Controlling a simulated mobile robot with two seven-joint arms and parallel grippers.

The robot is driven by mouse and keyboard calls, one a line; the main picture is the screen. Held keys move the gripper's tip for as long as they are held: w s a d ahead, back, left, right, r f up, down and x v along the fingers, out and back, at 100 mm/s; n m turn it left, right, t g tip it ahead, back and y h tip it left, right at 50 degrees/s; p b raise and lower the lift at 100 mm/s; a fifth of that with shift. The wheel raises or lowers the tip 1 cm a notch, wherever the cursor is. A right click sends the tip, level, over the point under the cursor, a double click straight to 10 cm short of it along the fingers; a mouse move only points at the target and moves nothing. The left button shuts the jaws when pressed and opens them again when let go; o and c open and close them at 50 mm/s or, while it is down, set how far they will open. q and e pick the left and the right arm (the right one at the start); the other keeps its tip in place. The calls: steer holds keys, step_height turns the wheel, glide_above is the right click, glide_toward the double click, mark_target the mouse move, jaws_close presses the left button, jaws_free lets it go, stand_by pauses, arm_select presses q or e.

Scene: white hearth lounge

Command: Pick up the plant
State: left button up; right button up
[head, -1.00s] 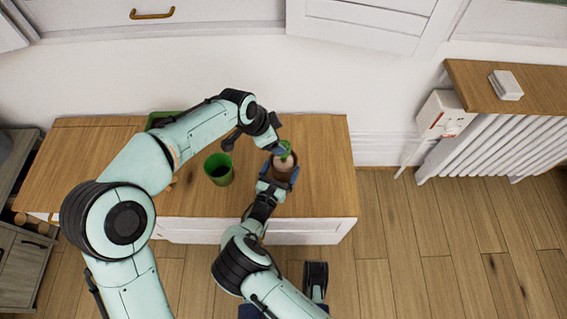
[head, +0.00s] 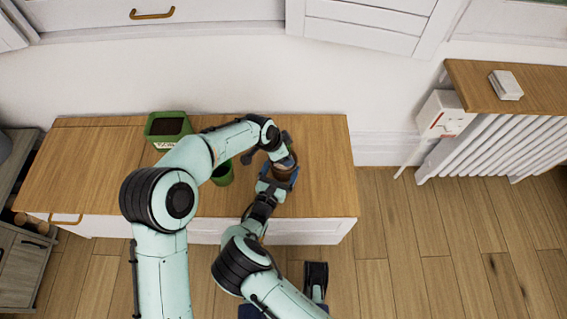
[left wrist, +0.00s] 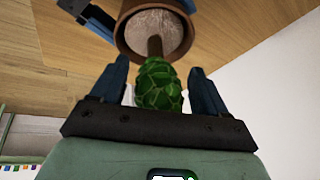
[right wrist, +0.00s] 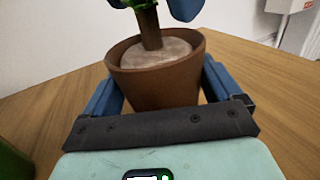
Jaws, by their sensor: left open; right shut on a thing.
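The plant has a brown stem and green leafy head (left wrist: 158,88), and it stands in a terracotta pot (right wrist: 160,82) with pale soil. In the head view the pot (head: 284,168) is near the right end of the wooden cabinet top, and the leaves are hidden by my left gripper. My right gripper (right wrist: 158,80) is shut on the pot from its near side. My left gripper (left wrist: 157,80) is open, with its fingers on either side of the leafy head. A blue left fingertip also shows beside the stem in the right wrist view.
On the cabinet top (head: 320,190), a green pot (head: 222,175) stands left of the plant, partly behind my left arm. A square green planter (head: 166,128) with dark soil stands further left. A white wall is behind, and a radiator (head: 490,145) is at the right.

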arm_select(q)
steer(key=shift+f, duration=0.1)
jaws_close()
steer(key=shift+d, duration=0.1)
step_height(320, 180, up, 10)
steer(key=shift+r, duration=0.1)
arm_select(e)
steer(key=o, duration=0.7)
steer(key=v, duration=0.7)
steer(key=shift+s+a, duration=0.1)
steer(key=shift+s, duration=0.1)
